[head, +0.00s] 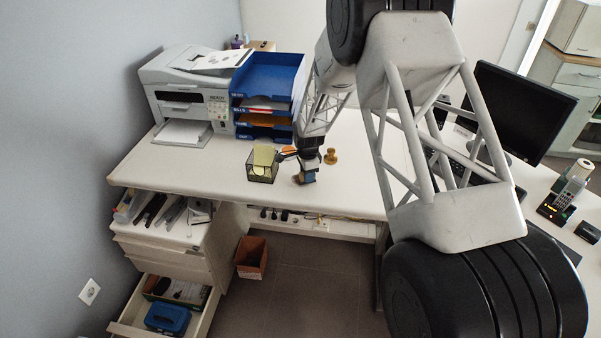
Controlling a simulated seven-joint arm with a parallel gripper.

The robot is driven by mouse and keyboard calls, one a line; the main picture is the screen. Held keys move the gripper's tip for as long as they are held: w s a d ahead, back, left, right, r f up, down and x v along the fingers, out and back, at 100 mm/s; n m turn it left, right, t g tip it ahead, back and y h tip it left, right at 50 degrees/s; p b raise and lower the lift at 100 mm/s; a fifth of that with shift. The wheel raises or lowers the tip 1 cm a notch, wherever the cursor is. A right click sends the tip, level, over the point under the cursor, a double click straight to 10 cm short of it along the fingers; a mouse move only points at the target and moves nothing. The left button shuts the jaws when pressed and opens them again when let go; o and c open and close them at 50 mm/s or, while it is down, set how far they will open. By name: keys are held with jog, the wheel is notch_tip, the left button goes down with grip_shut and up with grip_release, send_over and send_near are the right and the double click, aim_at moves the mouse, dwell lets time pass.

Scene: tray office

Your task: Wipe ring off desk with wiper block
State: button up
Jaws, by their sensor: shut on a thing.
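My gripper (308,169) points down over the desk (215,178), near its front edge. It is shut on a small block with brown and dark blue parts, the wiper block (308,178). The block is at or just above the desk top; I cannot tell whether it touches. A small dark mark (296,179) shows on the desk just left of the block, perhaps part of the ring. The rest of any ring is too small to make out or hidden by the block and gripper.
A mesh holder with yellow notes (262,171) stands close left of my gripper. An orange and black item (287,151) lies behind it, and a wooden stamp (331,156) stands right. Blue trays (270,75) and a printer (187,95) stand behind. The left desk front is clear.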

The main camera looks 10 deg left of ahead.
aim_at(296, 176)
jog(key=shift+d, duration=0.85)
jog(key=shift+c, duration=0.2)
jog(key=shift+d+f, duration=0.15)
jog(key=shift+d, duration=0.25)
jog(key=shift+w, duration=0.35)
jog(key=shift+w+a+r, duration=0.1)
jog(key=shift+a+r, duration=0.15)
jog(key=shift+a, duration=0.1)
jog(key=shift+a+f, duration=0.2)
jog(key=shift+a, duration=0.2)
jog(key=shift+a+r, duration=0.15)
jog(key=shift+a, duration=1.35)
jog(key=shift+a+f, duration=0.2)
jog(key=shift+a, duration=1.7)
jog(key=shift+w+r, duration=0.1)
jog(key=shift+w, duration=0.5)
jog(key=shift+s+d, duration=0.1)
jog(key=shift+d, duration=4.05)
jog(key=shift+a+r, duration=0.1)
jog(key=shift+r, duration=4.1)
